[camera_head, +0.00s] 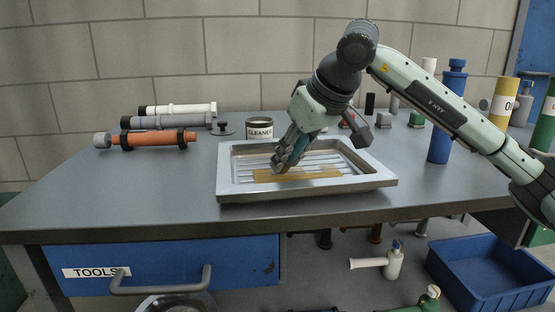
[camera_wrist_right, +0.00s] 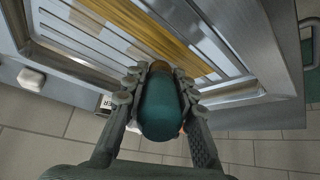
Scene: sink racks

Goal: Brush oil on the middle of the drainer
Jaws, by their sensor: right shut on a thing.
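The drainer (camera_head: 307,189) is a shallow metal tray with raised slats, lying on the grey bench; its rim also shows in the wrist view (camera_wrist_right: 278,35). An amber, oil-like strip (camera_head: 325,175) runs left to right across its middle, and it shows streaked in the wrist view (camera_wrist_right: 140,25). My right gripper (camera_head: 284,166) is over the drainer, fingers pointing down, shut on a brush with a teal handle (camera_wrist_right: 160,108). The brush's brown lower end (camera_wrist_right: 160,67) is at the strip; exact contact is hard to tell. My left gripper is out of view.
A CLEANER tin (camera_head: 259,128) stands behind the drainer. Several pipes (camera_head: 160,139) lie at left. A blue bottle (camera_head: 440,140) and a yellow container marked with O (camera_head: 504,101) stand at right. Below are a TOOLS drawer (camera_head: 190,265) and a blue bin (camera_head: 490,280). Bench left front is clear.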

